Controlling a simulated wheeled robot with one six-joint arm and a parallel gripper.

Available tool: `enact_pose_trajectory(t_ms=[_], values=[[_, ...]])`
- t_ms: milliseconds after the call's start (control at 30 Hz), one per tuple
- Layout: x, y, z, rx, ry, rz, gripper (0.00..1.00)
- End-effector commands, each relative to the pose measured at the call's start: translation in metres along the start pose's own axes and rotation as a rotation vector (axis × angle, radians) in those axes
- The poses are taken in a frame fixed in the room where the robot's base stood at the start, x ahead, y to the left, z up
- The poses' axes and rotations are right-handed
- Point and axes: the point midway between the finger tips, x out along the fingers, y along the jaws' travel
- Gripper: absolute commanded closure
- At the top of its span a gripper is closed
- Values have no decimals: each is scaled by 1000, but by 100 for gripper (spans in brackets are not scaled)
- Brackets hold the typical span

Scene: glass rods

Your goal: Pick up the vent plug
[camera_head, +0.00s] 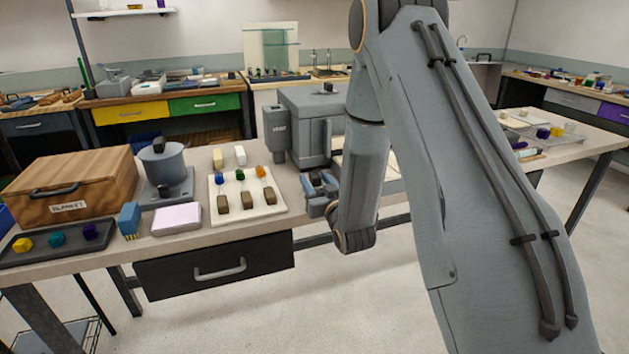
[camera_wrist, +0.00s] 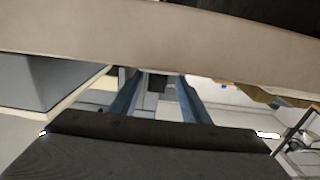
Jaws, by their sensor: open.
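A small dark knob (camera_head: 327,87) sits on top of the grey box-shaped furnace (camera_head: 302,112) at the back of the bench. It may be the vent plug, but it is too small to tell for sure. A label on the furnace's side box (camera_head: 278,129) is hard to read. My gripper (camera_head: 318,187) is open, low at the bench's front edge, in front of and below the furnace and well apart from the knob. Its two blue fingers also show in the wrist view (camera_wrist: 157,84), with nothing visibly held. My arm hides part of the furnace's right side.
A cream board (camera_head: 275,208) with three brown blocks and coloured rods lies left of my gripper. A grey pot (camera_head: 162,160), a wooden box (camera_head: 70,185) and a dark tray (camera_head: 22,259) stand farther left. A dark drawer (camera_head: 160,279) hangs under the bench. The floor in front is clear.

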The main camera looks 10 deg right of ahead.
Motion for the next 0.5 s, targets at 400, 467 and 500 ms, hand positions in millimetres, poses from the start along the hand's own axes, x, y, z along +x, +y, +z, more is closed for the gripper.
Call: enact_pose_trajectory(t_ms=[400,467,500], values=[[43,3,5,1,-1,-4,58],[50,3,5,1,0,-4,58],[53,3,5,1,0,-4,58]])
